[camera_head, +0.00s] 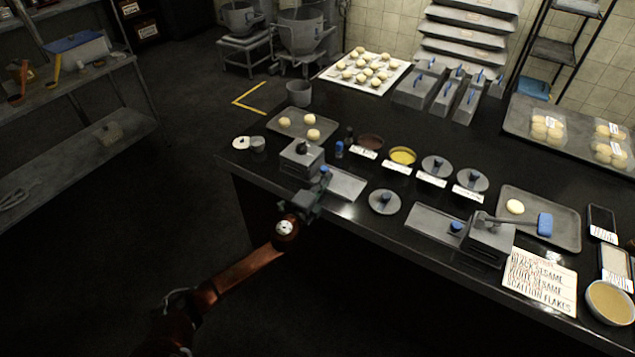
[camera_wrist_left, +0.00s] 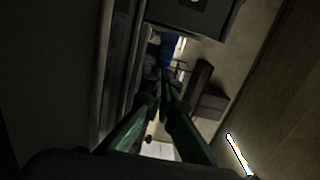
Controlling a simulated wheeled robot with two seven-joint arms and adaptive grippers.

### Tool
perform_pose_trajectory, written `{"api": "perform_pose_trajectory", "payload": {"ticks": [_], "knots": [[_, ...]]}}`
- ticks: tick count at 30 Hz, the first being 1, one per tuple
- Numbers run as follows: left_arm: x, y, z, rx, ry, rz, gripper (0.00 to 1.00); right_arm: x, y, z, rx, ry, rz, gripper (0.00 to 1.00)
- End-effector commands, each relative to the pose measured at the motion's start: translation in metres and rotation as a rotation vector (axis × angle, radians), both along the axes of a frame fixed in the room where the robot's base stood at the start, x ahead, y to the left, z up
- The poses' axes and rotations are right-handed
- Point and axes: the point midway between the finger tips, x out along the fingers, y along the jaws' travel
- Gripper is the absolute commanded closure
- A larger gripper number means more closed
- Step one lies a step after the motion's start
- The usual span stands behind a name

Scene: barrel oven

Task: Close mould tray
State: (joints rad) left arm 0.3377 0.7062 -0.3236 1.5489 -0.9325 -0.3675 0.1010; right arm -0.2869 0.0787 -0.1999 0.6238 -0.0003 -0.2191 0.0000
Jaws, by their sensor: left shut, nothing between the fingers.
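A grey mould press (camera_head: 298,158) stands near the front left edge of the black counter. Its flat mould tray (camera_head: 346,184) sticks out to the right, with a blue knob (camera_head: 324,171) near the press. My left gripper (camera_head: 314,192) is at the counter's front edge, just in front of that knob. In the left wrist view, the green fingers (camera_wrist_left: 163,92) are together with nothing between them, and a blue part (camera_wrist_left: 167,47) shows just beyond the tips. I cannot tell whether they touch it. My right gripper is out of view.
A second press (camera_head: 490,241) with its tray (camera_head: 432,223) out to the left stands farther right. A round lid (camera_head: 384,202) lies between the two. A dough tray (camera_head: 290,121) sits behind the left press. The floor on the left is clear.

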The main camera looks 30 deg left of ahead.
Motion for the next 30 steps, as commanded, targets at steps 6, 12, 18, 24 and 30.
{"api": "perform_pose_trajectory", "payload": {"ticks": [6,12,18,24,30], "knots": [[0.000,0.006,0.002,0.001,-0.002,0.011,1.00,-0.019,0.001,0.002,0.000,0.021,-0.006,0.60],[-0.001,0.003,0.004,0.000,-0.003,0.013,1.00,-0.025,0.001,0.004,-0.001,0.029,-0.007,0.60],[-0.006,-0.031,0.005,-0.004,-0.003,0.004,1.00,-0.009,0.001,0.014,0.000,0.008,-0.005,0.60],[-0.047,-0.040,0.001,-0.001,0.002,0.003,1.00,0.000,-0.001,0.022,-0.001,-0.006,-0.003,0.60],[-0.086,-0.041,0.001,-0.002,0.001,0.004,1.00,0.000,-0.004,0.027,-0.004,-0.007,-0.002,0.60]]}}
